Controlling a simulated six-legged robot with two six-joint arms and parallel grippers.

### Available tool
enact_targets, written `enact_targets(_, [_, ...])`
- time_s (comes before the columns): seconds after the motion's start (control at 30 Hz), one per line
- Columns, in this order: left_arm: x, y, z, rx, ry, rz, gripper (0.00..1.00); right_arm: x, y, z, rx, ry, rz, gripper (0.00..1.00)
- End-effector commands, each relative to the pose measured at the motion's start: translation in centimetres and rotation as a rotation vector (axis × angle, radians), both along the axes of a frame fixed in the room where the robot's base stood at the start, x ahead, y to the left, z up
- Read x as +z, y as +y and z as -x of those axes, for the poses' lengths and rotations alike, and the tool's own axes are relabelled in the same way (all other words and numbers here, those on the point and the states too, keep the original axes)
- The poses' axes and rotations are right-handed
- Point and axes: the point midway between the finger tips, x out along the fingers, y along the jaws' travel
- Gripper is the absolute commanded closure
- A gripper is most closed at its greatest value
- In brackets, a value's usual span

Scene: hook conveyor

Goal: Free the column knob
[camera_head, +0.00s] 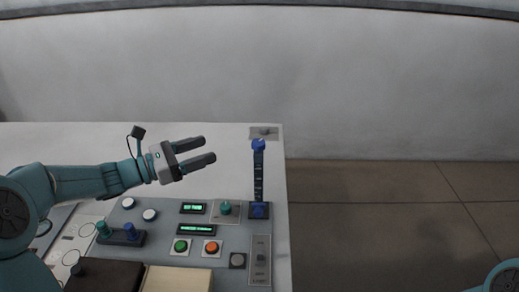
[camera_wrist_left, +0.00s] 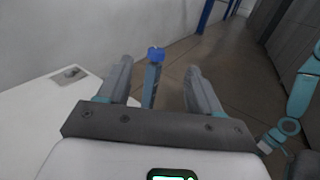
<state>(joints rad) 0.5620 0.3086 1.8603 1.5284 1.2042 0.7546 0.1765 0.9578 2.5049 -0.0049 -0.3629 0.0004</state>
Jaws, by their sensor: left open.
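A dark upright column (camera_head: 258,175) with light marks stands at the right end of the control panel. A blue knob (camera_head: 258,145) sits at its top and a blue base (camera_head: 259,211) at its foot. My left gripper (camera_head: 209,149) is open and empty, to the left of the column top and apart from it, its fingers pointing right. In the left wrist view the blue knob (camera_wrist_left: 156,54) and the column (camera_wrist_left: 151,85) appear between the two fingers, farther out.
The grey panel (camera_head: 215,232) carries a teal knob (camera_head: 225,208), green (camera_head: 181,246) and orange (camera_head: 212,248) buttons, small displays and a slider plate (camera_head: 260,261). A grey plate (camera_head: 264,133) lies behind the column. The white table ends just right of the column, with open floor beyond.

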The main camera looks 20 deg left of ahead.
Motion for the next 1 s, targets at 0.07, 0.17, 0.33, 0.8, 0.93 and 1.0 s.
enact_targets(0.07, [-2.1,0.0,0.1,0.001,-0.001,-0.001,0.35,-2.1,0.0,0.0,0.000,0.000,0.000,0.57])
enact_targets(0.17, [-3.1,0.0,0.3,0.001,0.000,0.000,0.35,-3.1,0.0,0.0,0.001,0.000,0.000,0.57])
enact_targets(0.33, [-3.5,-0.3,0.2,-0.001,0.000,0.000,0.35,-3.4,0.0,0.0,0.001,0.000,0.000,0.57])
enact_targets(0.8, [-3.2,-7.1,-7.1,-0.004,0.001,0.001,0.35,-0.9,0.0,0.0,0.001,-0.001,0.000,0.57])
enact_targets(0.93, [-3.2,-8.9,-9.2,-0.003,0.001,0.000,0.35,-0.2,0.0,0.0,0.001,-0.001,0.000,0.57])
enact_targets(1.0, [-3.3,-9.7,-10.1,-0.003,0.001,0.001,0.35,0.0,0.0,0.0,0.001,-0.001,0.000,0.57])
